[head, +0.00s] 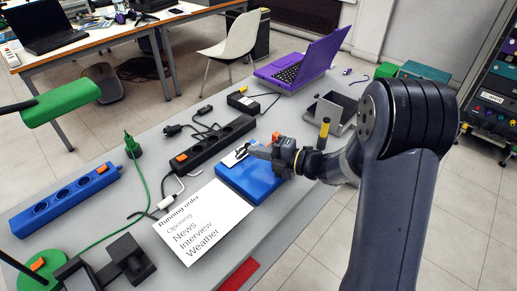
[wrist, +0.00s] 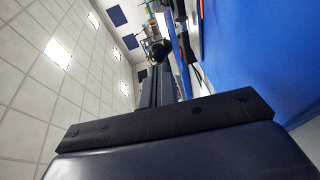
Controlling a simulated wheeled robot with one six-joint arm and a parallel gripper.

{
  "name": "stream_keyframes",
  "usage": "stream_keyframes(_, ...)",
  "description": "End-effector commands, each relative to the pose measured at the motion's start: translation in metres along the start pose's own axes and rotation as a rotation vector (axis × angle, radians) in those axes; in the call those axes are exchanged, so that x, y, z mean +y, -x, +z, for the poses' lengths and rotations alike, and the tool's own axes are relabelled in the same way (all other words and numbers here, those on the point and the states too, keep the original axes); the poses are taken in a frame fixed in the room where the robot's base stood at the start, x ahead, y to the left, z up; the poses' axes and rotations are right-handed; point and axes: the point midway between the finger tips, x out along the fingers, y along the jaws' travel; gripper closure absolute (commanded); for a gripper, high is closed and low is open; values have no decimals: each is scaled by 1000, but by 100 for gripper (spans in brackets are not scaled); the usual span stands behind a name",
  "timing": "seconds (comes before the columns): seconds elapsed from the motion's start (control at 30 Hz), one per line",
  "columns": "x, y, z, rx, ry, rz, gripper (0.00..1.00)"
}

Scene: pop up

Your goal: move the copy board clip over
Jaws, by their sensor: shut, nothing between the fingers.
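A blue board or box (head: 243,184) lies on the grey table in the head view, just beyond a white "Running order" sheet (head: 200,222). A small black-and-white piece (head: 236,155), possibly the clip, shows at its far left corner; it is too small to be sure. My gripper (head: 254,151) is shut and empty, low over the far part of the blue board, its tips close to that piece. I cannot tell whether they touch. In the wrist view a large blue surface (wrist: 265,60) fills the right side, beside my gripper (wrist: 157,85).
A black power strip (head: 208,143) lies left of the blue board, and a blue one (head: 62,200) farther left. A purple laptop (head: 300,65) and a grey metal holder (head: 333,110) stand beyond. Cables cross the table. The table's right edge is near my arm.

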Motion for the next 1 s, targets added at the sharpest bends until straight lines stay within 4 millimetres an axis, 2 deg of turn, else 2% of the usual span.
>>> stream_keyframes(0.43,23,-6,2,1,-44,-139,100)
stream_keyframes(1.0,38,-21,6,2,-117,-381,100)
